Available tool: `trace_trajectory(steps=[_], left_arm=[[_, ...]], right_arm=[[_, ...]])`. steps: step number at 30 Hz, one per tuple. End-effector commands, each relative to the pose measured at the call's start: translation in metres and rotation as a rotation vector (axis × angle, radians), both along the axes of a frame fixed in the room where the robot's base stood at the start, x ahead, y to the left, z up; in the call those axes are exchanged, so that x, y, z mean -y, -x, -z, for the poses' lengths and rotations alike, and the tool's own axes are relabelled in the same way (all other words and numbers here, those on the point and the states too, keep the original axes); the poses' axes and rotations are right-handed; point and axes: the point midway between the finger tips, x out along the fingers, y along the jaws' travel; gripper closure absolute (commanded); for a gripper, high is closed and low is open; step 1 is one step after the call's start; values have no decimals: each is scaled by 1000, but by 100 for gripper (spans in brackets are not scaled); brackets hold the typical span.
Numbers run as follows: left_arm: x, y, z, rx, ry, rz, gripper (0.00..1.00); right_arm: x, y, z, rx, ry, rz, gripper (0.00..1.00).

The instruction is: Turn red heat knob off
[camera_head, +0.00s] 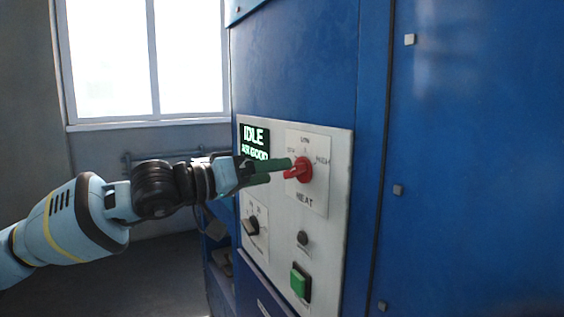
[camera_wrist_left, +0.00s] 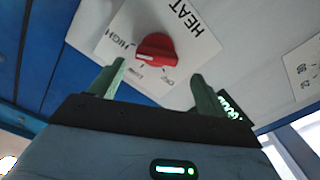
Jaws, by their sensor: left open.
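The red heat knob (camera_head: 304,171) sits on a white plate marked OFF, LOW, HIGH and HEAT on the control panel. In the left wrist view the red knob (camera_wrist_left: 156,46) lies beyond and between the two green fingers, with its labels around it. My left gripper (camera_head: 290,165) is in front of the panel, its fingertips close to the knob's left side. In the wrist view the left gripper (camera_wrist_left: 155,85) is open with nothing between its fingers. I cannot tell whether a fingertip touches the knob. My right gripper is not in view.
The panel (camera_head: 341,190) also carries a display (camera_head: 254,142) reading IDLE and AIR GOOD, a black selector knob (camera_head: 251,225), a small dark button (camera_head: 302,238) and a green button (camera_head: 299,283). The blue machine (camera_head: 460,160) fills the right. A window (camera_head: 145,60) is behind.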

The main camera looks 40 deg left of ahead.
Motion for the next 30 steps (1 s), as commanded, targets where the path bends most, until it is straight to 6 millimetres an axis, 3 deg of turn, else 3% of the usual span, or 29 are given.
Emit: trace_trajectory(steps=[9, 18, 27, 30], left_arm=[[13, -18, -6, 5, -1, 8, 24], [19, -32, -3, 1, -5, 9, 24], [19, -33, -1, 0, -5, 8, 24], [19, -33, -1, 0, -5, 8, 35]], right_arm=[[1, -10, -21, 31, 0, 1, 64], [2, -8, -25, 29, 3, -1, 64], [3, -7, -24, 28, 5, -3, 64], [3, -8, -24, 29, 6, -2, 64]])
